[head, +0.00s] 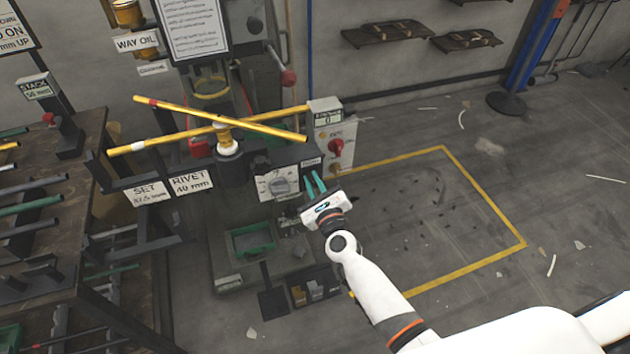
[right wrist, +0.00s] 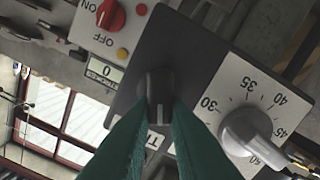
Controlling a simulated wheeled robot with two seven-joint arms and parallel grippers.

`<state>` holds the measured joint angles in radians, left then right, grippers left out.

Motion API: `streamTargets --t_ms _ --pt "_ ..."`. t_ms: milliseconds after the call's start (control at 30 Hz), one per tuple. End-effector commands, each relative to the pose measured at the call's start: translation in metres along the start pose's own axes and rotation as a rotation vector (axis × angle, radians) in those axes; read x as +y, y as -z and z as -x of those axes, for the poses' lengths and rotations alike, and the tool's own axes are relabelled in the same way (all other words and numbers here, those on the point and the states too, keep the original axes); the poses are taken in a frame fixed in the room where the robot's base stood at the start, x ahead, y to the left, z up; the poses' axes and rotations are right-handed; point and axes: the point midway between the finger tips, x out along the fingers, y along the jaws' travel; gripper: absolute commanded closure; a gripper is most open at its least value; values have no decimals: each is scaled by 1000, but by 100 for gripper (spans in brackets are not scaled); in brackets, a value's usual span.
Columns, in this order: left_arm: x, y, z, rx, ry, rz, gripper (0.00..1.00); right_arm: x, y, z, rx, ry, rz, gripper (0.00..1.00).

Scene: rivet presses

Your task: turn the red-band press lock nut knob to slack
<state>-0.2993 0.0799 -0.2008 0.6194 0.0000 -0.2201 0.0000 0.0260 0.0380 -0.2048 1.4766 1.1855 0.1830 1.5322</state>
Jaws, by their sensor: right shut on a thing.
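A label below the knob is mostly hidden by the fingers. In the head view I cannot make out the knob. My left gripper is not in view.
A grey dial knob (right wrist: 246,131) on a numbered white plate is close beside the fingers. A red switch (head: 336,147) and a counter (head: 326,116) reading 0 are near. A rack of bars (head: 40,200) stands left.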

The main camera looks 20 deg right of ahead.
Motion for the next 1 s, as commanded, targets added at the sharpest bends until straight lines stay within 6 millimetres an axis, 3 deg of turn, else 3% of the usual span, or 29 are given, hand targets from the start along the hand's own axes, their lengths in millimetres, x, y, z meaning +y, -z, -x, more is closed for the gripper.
streamTargets --t_ms 1000 --pt "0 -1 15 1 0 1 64 -11 -6 0 -1 3 923 100"
